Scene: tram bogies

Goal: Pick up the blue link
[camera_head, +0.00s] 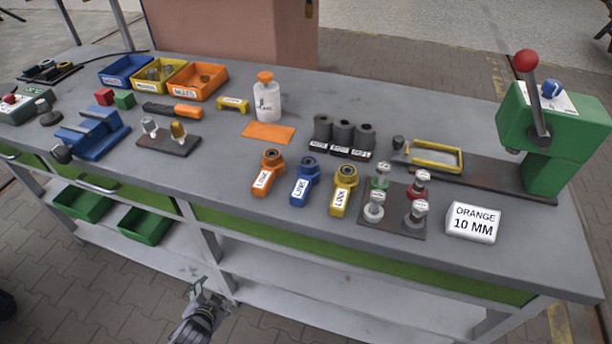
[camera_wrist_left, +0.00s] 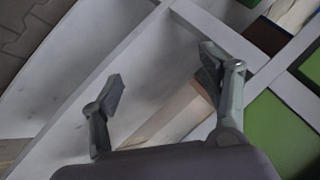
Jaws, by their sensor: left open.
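The blue link (camera_head: 305,182) lies on the workbench near its front edge, with a white label on its shank and a ring at its far end. It lies between the orange link (camera_head: 267,174) on its left and the yellow link (camera_head: 343,190) on its right. My left gripper (camera_head: 205,290) is low in front of the bench, below the tabletop and well apart from the blue link. The left wrist view shows its two fingers (camera_wrist_left: 165,85) spread with nothing between them. The blue link does not show in that view. My right gripper is not in view.
The grey workbench (camera_head: 230,175) has lower shelves with green bins (camera_head: 145,226). Behind the links stand dark rollers (camera_head: 343,135) and a white bottle (camera_head: 267,98). A stand with several pins (camera_head: 395,208), a label block (camera_head: 473,222) and a green lever press (camera_head: 550,130) are right.

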